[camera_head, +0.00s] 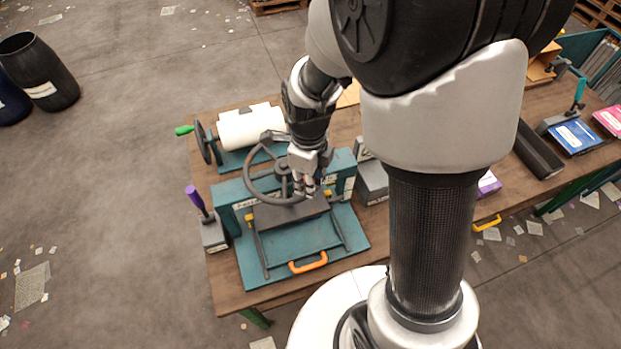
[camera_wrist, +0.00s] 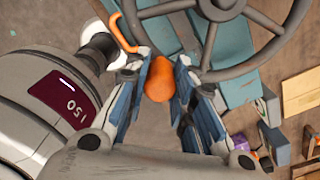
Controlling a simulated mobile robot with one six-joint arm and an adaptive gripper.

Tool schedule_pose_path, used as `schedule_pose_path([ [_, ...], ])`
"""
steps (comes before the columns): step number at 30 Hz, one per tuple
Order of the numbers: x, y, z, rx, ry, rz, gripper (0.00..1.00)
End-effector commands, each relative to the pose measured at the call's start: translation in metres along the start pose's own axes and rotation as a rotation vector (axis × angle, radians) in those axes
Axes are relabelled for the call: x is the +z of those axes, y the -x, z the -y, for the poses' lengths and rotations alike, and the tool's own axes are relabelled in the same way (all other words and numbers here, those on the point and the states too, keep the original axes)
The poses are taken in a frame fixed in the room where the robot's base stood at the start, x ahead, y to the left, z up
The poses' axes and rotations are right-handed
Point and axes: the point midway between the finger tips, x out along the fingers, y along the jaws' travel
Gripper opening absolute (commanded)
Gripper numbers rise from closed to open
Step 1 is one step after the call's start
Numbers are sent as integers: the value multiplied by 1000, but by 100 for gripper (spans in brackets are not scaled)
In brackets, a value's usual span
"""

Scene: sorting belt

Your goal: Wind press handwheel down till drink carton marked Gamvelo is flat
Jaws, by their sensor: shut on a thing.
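The press (camera_head: 345,235) is a teal frame and base with an orange front handle (camera_head: 308,262) and a dark plate (camera_head: 285,213). Its dark spoked handwheel (camera_head: 248,181) lies above the plate. My gripper (camera_head: 306,186) is at the wheel's right front rim. In the wrist view, my gripper (camera_wrist: 160,88) is shut around the orange knob (camera_wrist: 160,78), with a finger on each side. The handwheel (camera_wrist: 236,72) extends above and right of it there. I cannot make out the carton marked Gamvelo; the space under the plate is hidden.
A white roller (camera_head: 250,127) with a green-handled crank stands behind the press. A purple-handled lever (camera_head: 197,200) stands to its left. A dark tray (camera_head: 537,150) and blue (camera_head: 575,137) and pink (camera_head: 609,119) packs lie at the right. My arm hides the bench's middle.

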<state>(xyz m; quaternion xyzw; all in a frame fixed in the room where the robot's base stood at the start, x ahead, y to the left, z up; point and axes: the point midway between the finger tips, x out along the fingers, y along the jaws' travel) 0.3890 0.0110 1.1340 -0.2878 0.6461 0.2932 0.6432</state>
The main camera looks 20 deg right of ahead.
Motion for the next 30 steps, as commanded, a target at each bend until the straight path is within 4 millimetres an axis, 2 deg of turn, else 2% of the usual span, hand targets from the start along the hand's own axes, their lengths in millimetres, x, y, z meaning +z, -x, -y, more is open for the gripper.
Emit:
schedule_pose_path([
  [8, 1, 0, 0, 0, 1, 2, 0],
  [9, 1, 0, 0, 0, 1, 2, 24],
  [18, 1, 0, 0, -1, 0, 1, 44],
  [26, 0, 0, 0, -1, 0, 1, 45],
  [30, 1, 6, 1, -3, 0, 3, 45],
])
